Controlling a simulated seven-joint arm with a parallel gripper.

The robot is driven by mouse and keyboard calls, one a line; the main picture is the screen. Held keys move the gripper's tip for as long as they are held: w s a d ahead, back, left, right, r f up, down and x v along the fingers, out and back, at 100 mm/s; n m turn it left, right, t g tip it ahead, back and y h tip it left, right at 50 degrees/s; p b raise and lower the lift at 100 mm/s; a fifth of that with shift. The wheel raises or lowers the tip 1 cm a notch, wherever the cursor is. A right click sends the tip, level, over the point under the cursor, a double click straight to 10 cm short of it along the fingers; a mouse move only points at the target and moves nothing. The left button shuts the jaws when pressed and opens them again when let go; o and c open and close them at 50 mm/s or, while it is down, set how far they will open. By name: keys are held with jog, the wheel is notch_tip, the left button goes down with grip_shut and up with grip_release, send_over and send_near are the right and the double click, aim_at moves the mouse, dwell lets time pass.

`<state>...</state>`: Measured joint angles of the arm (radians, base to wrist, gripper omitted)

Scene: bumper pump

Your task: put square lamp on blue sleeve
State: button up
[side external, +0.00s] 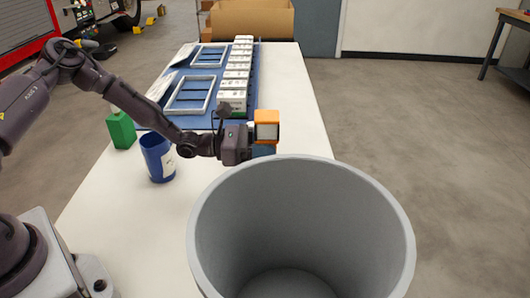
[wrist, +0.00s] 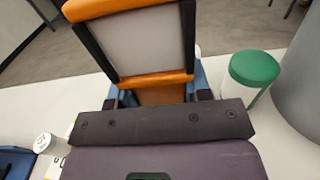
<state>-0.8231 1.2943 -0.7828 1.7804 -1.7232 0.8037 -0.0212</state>
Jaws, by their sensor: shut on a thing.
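The square lamp (side external: 267,127) has an orange frame and a pale square panel. In the wrist view the lamp (wrist: 143,42) fills the upper middle. My gripper (side external: 252,134) is shut on it, with the dark fingers on both sides of the frame. A blue thing (side external: 263,151), possibly the blue sleeve, shows just below the lamp, partly hidden by the grey bin. Blue edges (wrist: 201,78) also show behind the lamp in the wrist view. I cannot tell whether lamp and blue thing touch.
A large grey bin (side external: 394,225) stands close in front. A blue cylinder (side external: 153,160) with a white label and a green box (side external: 120,130) stand left on the white table (side external: 302,115). White boxes (side external: 238,72) and frames lie behind. A green-lidded container (wrist: 255,68) stands right of the lamp.

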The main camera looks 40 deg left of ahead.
jog(key=shift+f, duration=1)
jog(key=shift+f, duration=0.1)
jog(key=o, duration=1.1)
jog(key=shift+s, duration=0.1)
